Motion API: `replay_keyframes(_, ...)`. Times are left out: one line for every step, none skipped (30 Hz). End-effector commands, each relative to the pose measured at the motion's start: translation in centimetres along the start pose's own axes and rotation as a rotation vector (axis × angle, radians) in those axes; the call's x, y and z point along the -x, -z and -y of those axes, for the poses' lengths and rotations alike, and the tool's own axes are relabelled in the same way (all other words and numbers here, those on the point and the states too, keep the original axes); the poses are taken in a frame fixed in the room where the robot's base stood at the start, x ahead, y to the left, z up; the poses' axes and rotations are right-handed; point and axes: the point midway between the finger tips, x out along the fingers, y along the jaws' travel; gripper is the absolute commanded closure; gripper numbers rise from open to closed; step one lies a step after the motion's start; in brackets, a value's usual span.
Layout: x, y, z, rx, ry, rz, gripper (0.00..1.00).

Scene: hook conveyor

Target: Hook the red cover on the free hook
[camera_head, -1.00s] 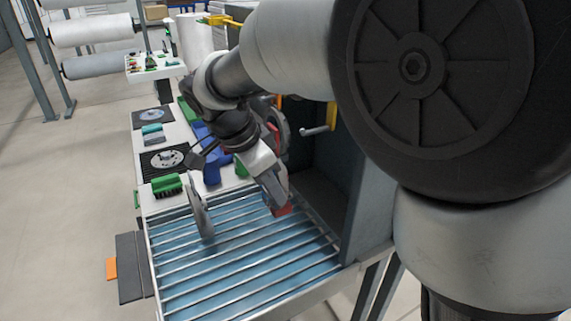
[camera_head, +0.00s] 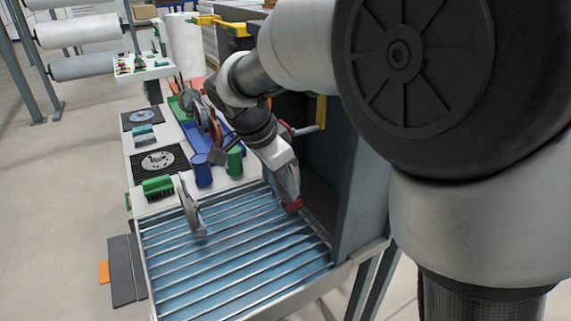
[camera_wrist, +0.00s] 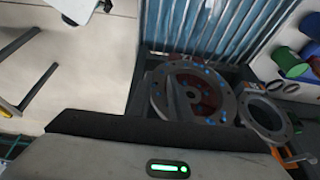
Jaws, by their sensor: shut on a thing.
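My gripper (camera_head: 284,180) hangs low over the rollers beside the dark cabinet opening. It is shut on the red cover (camera_head: 293,206), which shows only as a small red edge at the fingertips. In the wrist view the cover is a round flange with a red inner face (camera_wrist: 208,94), partly hidden by the dark gripper body (camera_wrist: 150,132). A silver hook peg (camera_head: 305,130) sticks out from a yellow bracket at the cabinet, above and right of the gripper. My arm hides part of this area.
A grey ring (camera_wrist: 265,115) is beside the cover in the wrist view. The cabinet wall (camera_head: 358,190) bounds the right.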

Motion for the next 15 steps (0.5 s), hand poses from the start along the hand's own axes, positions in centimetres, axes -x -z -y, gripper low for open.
replay_keyframes(0.1,0.4,0.1,-0.002,0.003,-0.002,1.0)
replay_keyframes(0.0,0.5,0.1,-0.002,0.003,-0.002,1.0)
replay_keyframes(-0.1,0.7,0.1,-0.002,0.003,-0.002,1.0)
replay_keyframes(-0.2,0.9,0.1,-0.002,0.003,-0.002,1.0)
replay_keyframes(-0.3,1.0,0.0,-0.003,0.003,-0.002,1.0)
replay_keyframes(-0.4,1.2,0.0,-0.003,0.004,-0.002,1.0)
replay_keyframes(-0.4,1.3,0.0,-0.003,0.004,-0.002,1.0)
replay_keyframes(-0.5,1.5,0.0,-0.003,0.004,-0.002,1.0)
replay_keyframes(-0.6,1.7,0.0,-0.003,0.004,-0.001,1.0)
replay_keyframes(-0.6,1.8,0.0,-0.002,0.004,-0.001,1.0)
replay_keyframes(-0.7,1.9,0.0,-0.002,0.004,-0.001,1.0)
replay_keyframes(-0.8,2.1,0.0,-0.002,0.004,-0.001,1.0)
replay_keyframes(-0.8,2.3,0.0,-0.002,0.004,-0.001,1.0)
replay_keyframes(-0.9,2.4,0.0,-0.002,0.004,-0.001,1.0)
replay_keyframes(-1.0,2.6,0.0,-0.002,0.004,-0.001,1.0)
